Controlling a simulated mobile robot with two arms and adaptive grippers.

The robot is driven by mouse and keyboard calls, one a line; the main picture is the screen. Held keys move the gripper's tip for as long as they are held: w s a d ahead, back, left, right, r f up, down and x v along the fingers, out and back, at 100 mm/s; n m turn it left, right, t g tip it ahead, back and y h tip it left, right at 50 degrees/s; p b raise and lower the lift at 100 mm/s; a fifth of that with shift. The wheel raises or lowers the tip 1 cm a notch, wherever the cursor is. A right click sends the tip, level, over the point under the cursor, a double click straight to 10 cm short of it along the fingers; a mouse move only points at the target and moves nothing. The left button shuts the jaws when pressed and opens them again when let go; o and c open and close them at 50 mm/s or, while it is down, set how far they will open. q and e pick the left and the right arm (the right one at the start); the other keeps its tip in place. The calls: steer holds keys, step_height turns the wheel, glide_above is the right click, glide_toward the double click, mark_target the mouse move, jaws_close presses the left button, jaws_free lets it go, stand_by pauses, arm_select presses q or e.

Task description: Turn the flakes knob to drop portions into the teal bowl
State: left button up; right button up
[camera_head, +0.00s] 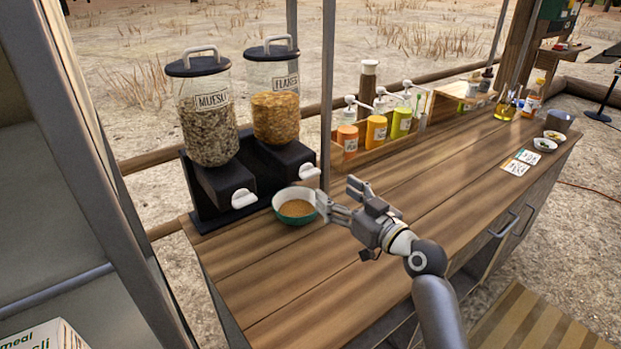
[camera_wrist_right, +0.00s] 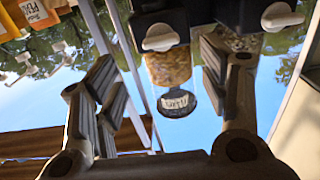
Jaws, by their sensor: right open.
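The flakes dispenser (camera_head: 275,115) is a clear jar of orange flakes with a black lid and base. Its white knob (camera_head: 309,172) faces the counter front. The teal bowl (camera_head: 294,219) sits upright just below that knob and holds brown contents. My right gripper (camera_head: 338,198) is open and empty, right of the bowl and apart from the knob. In the right wrist view the picture is upside down; the flakes knob (camera_wrist_right: 160,37) shows between the open fingers (camera_wrist_right: 163,75), some distance beyond them. The bowl is not visible there. My left gripper is not in view.
The muesli dispenser (camera_head: 206,120) with its own white knob (camera_head: 243,198) stands left of the flakes. A wooden caddy (camera_head: 350,152) of pump bottles stands behind the gripper. A post (camera_head: 327,90) rises beside the flakes dispenser. The counter middle (camera_head: 440,170) is clear.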

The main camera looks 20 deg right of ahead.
mark_target(313, 177)
steer(key=p+x, duration=0.1)
steer(key=x, duration=0.9)
steer(key=shift+w+a+p, duration=0.1)
steer(key=shift+w+p, duration=0.05)
steer(key=shift+p, duration=0.15)
steer(key=c, duration=1)
steer(key=shift+m, duration=0.4)
steer(key=m+p, duration=0.1)
steer(key=m, duration=0.2)
steer(key=shift+m, duration=0.4)
steer(key=m+p, duration=0.1)
steer(key=m, duration=0.3)
steer(key=shift+p, duration=0.3)
steer(key=m+p, duration=0.1)
steer(key=m, duration=0.4)
steer(key=shift+p, duration=0.35)
steer(key=shift+m+p, duration=0.7)
steer(key=shift+m, duration=1.3)
